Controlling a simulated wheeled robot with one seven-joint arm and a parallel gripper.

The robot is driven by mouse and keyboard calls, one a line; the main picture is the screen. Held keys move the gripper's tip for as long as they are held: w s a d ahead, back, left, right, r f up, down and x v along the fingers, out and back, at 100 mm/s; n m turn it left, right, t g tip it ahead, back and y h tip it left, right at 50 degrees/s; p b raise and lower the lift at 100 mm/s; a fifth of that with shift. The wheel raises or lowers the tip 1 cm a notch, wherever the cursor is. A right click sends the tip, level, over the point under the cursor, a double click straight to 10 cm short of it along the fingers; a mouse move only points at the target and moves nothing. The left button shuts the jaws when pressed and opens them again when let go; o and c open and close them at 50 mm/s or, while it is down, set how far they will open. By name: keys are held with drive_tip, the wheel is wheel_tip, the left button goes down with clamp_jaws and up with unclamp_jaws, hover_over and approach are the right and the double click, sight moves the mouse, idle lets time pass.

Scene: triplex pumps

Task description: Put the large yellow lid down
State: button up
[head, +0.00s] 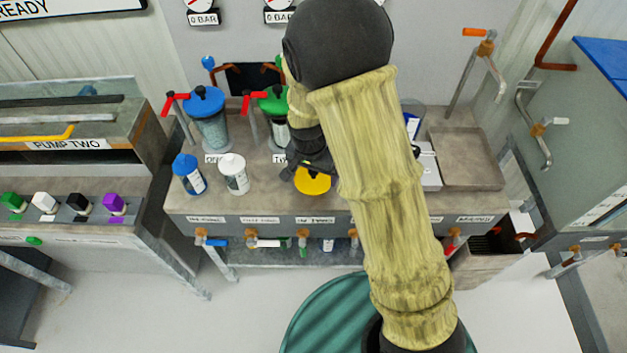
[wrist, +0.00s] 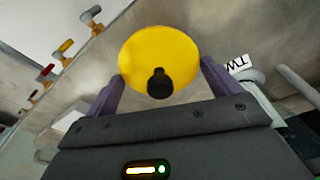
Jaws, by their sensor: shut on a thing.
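The large yellow lid (wrist: 158,52) is a round disc with a black knob (wrist: 160,84) on it. In the wrist view it sits between the two purple fingers of my gripper (wrist: 162,88), which is shut on it. In the head view the lid (head: 313,183) shows over the front part of the bench, partly covered by my gripper (head: 310,168). I cannot tell whether the lid touches the bench top.
The grey bench (head: 262,200) also bears a blue-lidded canister (head: 207,120), a green-lidded canister (head: 277,115), a blue-capped bottle (head: 189,174) and a white bottle (head: 233,174). A shallow tray (head: 466,160) is at the right. My arm hides the bench's middle right.

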sight(313, 178)
drive_tip(key=shift+f, duration=1.95)
drive_tip(key=shift+r, duration=0.1)
drive_tip(key=o, duration=0.7)
drive_tip(key=shift+s, duration=0.1)
drive_tip(key=r, duration=0.4)
drive_tip(key=s+r, duration=0.1)
drive_tip(key=r, duration=0.7)
drive_tip(key=shift+s+a, duration=0.25)
drive_tip(key=shift+a, duration=0.1)
